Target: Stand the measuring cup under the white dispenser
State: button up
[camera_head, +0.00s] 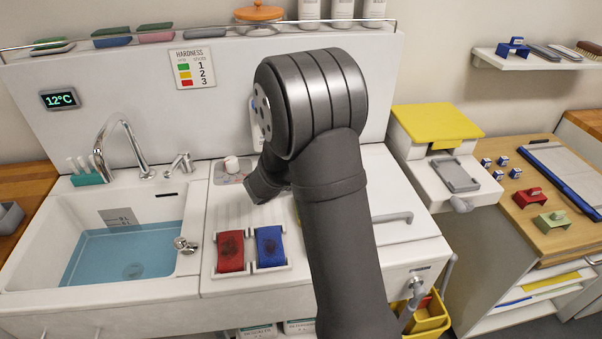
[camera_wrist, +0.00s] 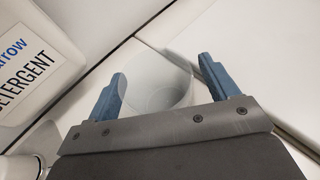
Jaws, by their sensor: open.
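The measuring cup (camera_wrist: 160,88) is a clear, pale cup seen from above in the wrist view. It stands on a white surface between the two blue fingers of my gripper (camera_wrist: 162,70). A white dispenser (camera_wrist: 32,70) with a label reading "DETERGENT" is at the left of the wrist view, apart from the cup. In the head view my arm hides the cup and my fingertips, and most of the dispenser.
A water-filled sink (camera_head: 130,240) is left of my arm. A rack with a red block (camera_head: 231,252) and a blue block (camera_head: 269,246) sits at the counter's front. A yellow-lidded white unit (camera_head: 437,122) stands at right.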

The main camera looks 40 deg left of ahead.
jog(key=shift+w+f, duration=0.1)
jog(key=shift+w, duration=0.1)
jog(key=shift+c, duration=0.4)
jog(key=c, duration=1)
